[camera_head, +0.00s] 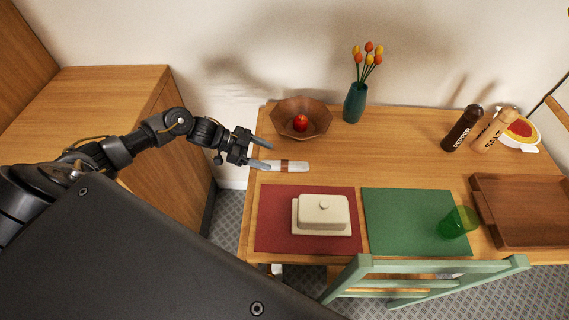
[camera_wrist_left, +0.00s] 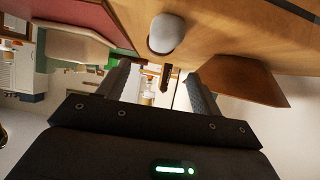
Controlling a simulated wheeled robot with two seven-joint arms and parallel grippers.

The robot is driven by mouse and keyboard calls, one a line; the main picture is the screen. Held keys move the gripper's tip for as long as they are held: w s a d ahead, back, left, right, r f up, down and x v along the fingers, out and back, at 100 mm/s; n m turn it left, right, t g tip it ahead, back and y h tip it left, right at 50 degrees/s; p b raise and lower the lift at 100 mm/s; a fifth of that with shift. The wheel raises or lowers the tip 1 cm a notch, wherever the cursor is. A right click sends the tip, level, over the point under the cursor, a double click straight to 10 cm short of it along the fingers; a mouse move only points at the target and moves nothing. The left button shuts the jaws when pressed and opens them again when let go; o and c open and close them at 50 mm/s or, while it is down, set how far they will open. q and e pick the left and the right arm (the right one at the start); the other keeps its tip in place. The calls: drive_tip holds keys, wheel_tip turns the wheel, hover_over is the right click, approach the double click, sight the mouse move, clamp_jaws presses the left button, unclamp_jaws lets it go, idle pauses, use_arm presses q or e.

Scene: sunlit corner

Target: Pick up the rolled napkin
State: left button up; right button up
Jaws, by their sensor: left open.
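The rolled napkin (camera_head: 290,166) is a white roll with a brown band, lying on the wooden table near its left edge. My left gripper (camera_head: 268,156) is open and empty at the napkin's left end. In the left wrist view, which looks upside down, the napkin's rounded white end (camera_wrist_left: 166,33) faces me. It lines up with the gap between the fingers but sits off to the table side of them. I see no grip on it. My right gripper is not in view.
A wooden bowl (camera_head: 317,118) with a red fruit stands behind the napkin. A butter dish (camera_head: 322,215) sits on a red placemat (camera_head: 275,243) in front. A green glass (camera_head: 458,222), wooden tray (camera_head: 480,203), vase (camera_head: 354,103) and mills (camera_head: 461,130) stand farther right. The table between is clear.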

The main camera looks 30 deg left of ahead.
sight(281, 163)
use_arm(q)
drive_tip(key=x, duration=0.2)
drive_tip(key=shift+w+d+f, duration=0.1)
drive_tip(key=shift+w+d, duration=0.05)
drive_tip(key=shift+w, duration=0.1)
drive_tip(key=shift+d+f, duration=0.1)
drive_tip(key=shift+d, duration=0.15)
drive_tip(key=x, duration=0.1)
drive_tip(key=p+x, duration=0.1)
drive_tip(key=x, duration=0.3)
drive_tip(key=shift+s+f+p, duration=0.25)
drive_tip(key=shift+f+p, duration=0.05)
drive_tip(key=shift+p, duration=0.1)
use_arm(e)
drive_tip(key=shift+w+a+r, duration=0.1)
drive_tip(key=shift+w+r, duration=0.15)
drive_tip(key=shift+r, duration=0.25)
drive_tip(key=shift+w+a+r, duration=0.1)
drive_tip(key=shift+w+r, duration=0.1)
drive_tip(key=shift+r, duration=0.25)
use_arm(q)
drive_tip(key=shift+c, duration=0.4)
drive_tip(key=c, duration=1)
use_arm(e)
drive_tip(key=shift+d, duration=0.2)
